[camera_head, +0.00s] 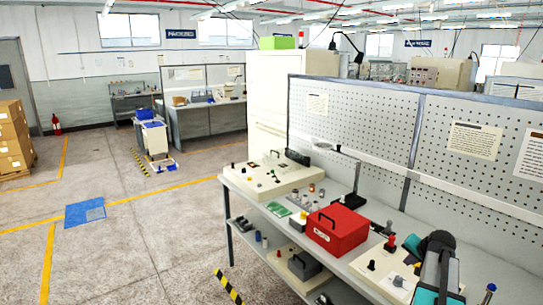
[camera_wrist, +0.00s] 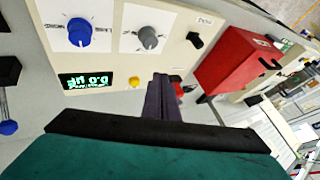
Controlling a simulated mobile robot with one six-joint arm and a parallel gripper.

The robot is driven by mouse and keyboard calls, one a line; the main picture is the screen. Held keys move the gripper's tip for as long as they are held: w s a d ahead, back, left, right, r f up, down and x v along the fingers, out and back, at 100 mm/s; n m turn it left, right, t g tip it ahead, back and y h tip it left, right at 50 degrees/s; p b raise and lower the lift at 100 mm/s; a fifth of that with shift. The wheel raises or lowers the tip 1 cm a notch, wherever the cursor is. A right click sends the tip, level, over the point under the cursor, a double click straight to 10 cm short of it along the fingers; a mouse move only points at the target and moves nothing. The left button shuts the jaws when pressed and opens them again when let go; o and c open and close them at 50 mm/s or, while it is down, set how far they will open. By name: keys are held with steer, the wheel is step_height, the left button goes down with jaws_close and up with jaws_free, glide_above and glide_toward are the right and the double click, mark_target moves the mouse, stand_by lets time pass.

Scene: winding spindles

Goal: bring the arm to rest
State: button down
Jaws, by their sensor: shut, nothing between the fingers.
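My gripper (camera_wrist: 163,90) shows in the wrist view with its dark fingers together and nothing between them. It is in front of a cream control panel (camera_wrist: 112,55). The panel carries a blue knob (camera_wrist: 80,32), a grey knob (camera_wrist: 149,37), a black switch (camera_wrist: 196,39), a lit green display (camera_wrist: 85,80) and a yellow button (camera_wrist: 134,83). A red part shows just beside the fingertips, partly hidden. I cannot tell whether the fingers touch the panel. In the head view my arm stands at the lower right; its fingers cannot be made out.
A red box (camera_head: 337,229) with a black handle stands on the workbench, left of my arm. Another cream panel (camera_head: 277,175) and small parts lie farther along it. A pegboard (camera_head: 360,125) rises behind the bench. The floor (camera_head: 150,240) to the left is largely open.

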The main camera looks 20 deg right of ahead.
steer(key=w+a+f+n+g+y, duration=0.15)
steer(key=a+f, duration=0.25)
steer(key=a, duration=0.6)
steer(key=w+a+f+n+g+y, duration=0.1)
steer(key=w+a+f+n, duration=0.3)
steer(key=a, duration=0.6)
steer(key=w+a+f+n+g+y, duration=0.1)
steer(key=a+f, duration=0.4)
steer(key=a, duration=0.5)
steer(key=s+a+f+n+g, duration=0.1)
steer(key=s+a+f+n, duration=0.15)
steer(key=a, duration=0.65)
steer(key=s+a+f+n+g, duration=0.1)
steer(key=s+a+f+n, duration=0.2)
steer(key=a, duration=0.5)
steer(key=s+a+f+n+g, duration=0.1)
steer(key=s+a+f, duration=0.25)
steer(key=a, duration=0.55)
steer(key=s+f+g+b, duration=0.3)
steer(key=s+f+b, duration=0.3)
steer(key=s+f, duration=0.7)
steer(key=s+f+g+b, duration=0.3)
steer(key=s+f+b, duration=0.4)
steer(key=s+f, duration=0.5)
step_height(320, 180, down, 7)
steer(key=shift+s+d+f, duration=0.2)
steer(key=shift+s+d, duration=0.05)
steer(key=shift+s, duration=0.15)
